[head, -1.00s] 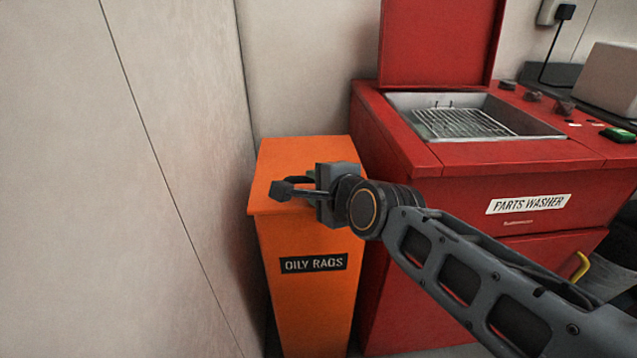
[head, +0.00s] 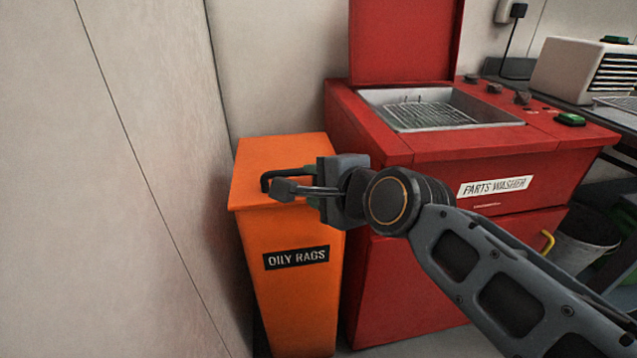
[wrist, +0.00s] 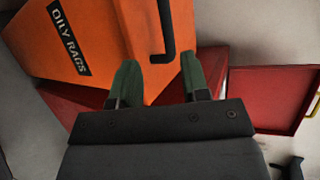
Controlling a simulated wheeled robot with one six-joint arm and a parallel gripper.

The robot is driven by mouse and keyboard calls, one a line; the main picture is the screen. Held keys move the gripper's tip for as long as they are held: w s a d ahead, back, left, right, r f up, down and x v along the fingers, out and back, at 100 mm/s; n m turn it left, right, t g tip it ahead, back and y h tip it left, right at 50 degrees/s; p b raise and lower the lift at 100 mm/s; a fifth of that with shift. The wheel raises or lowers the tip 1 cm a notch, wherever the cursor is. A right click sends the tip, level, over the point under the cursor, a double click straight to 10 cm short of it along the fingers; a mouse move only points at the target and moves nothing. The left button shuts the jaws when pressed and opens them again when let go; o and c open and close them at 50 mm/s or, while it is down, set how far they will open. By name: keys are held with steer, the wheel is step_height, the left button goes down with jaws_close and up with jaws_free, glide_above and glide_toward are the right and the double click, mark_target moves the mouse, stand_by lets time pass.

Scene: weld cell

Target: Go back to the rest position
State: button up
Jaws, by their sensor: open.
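My gripper (head: 292,188) is open and reaches in from the right, in front of the orange oily rags bin (head: 290,240). The black bar handle (head: 277,176) on the bin's lid shows just behind my finger in the head view. In the wrist view my two green-padded fingers (wrist: 160,80) stand apart with nothing gripped between them. The handle (wrist: 167,28) lies beyond the fingertips there, and I cannot tell if any finger touches it. The bin's lid is down.
A red parts washer (head: 440,150) with its lid raised stands right of the bin. A pale wall (head: 120,180) is close on the left. A bench with a beige box (head: 580,70) is at the far right, and a grey bucket (head: 582,245) is under it.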

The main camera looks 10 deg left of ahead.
steer(key=shift+r, duration=0.1)
steer(key=w+d+r+n+g+h+p, duration=0.1)
steer(key=d+r+n+h+p, duration=0.2)
steer(key=d+r+p, duration=0.65)
steer(key=w+d+r+n+g+h+p, duration=0.1)
steer(key=d+r+n+g+h+p, duration=0.35)
steer(key=p, duration=1.05)
steer(key=s+d+r+n+h+p, duration=0.1)
steer(key=s+d+n+p, duration=0.3)
steer(key=s+d+p, duration=0.4)
steer(key=shift+r+g+p, duration=0.35)
steer(key=shift+r+p, duration=0.5)
steer(key=shift+p, duration=1.75)
steer(key=shift+h, duration=0.25)
